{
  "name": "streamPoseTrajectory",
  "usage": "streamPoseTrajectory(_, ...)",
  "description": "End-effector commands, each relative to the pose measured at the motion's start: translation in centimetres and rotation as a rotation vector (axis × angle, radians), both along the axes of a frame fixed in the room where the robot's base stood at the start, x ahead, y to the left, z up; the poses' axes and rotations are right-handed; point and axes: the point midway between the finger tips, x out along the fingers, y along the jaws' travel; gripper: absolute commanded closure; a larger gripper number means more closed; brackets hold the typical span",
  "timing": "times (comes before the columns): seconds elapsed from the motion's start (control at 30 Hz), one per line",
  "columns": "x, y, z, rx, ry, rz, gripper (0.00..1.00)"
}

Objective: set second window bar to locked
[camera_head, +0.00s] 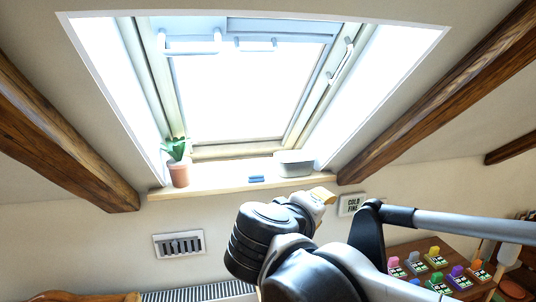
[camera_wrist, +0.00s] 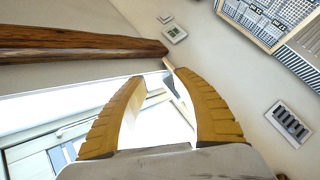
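The skylight window (camera_head: 235,95) is set in the sloped ceiling. A long white bar (camera_head: 190,46) is at its upper left, a shorter white bar (camera_head: 256,45) is beside it, and a slanted white handle (camera_head: 340,62) is on the right frame. I cannot tell which is the second window bar or how its lock stands. My gripper (camera_head: 323,195) is below the sill, well apart from these bars. In the wrist view its two yellow fingers (camera_wrist: 160,78) are spread with nothing held; part of the window frame (camera_wrist: 35,160) shows at lower left.
The wooden sill (camera_head: 222,185) holds a potted plant (camera_head: 179,172), a blue item (camera_head: 257,179) and a grey container (camera_head: 294,164). Dark beams (camera_head: 55,140) (camera_head: 440,85) flank the window. A wall vent (camera_head: 180,244) and a table with colourful items (camera_head: 437,262) are lower down.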

Motion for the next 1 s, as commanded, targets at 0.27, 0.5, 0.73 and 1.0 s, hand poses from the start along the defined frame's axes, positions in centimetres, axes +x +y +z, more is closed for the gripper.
streamPoseTrajectory(0.27,-8.8,-9.1,-21.2,0.5,0.242,-0.185,0.66)
streamPoseTrajectory(0.5,-14.5,-9.3,-32.0,0.94,0.26,-0.286,0.66)
streamPoseTrajectory(0.73,-15.3,-8.7,-33.1,1.05,0.245,-0.3,0.66)
streamPoseTrajectory(1.0,-15.2,-8.6,-33.0,1.047,0.246,-0.299,0.66)
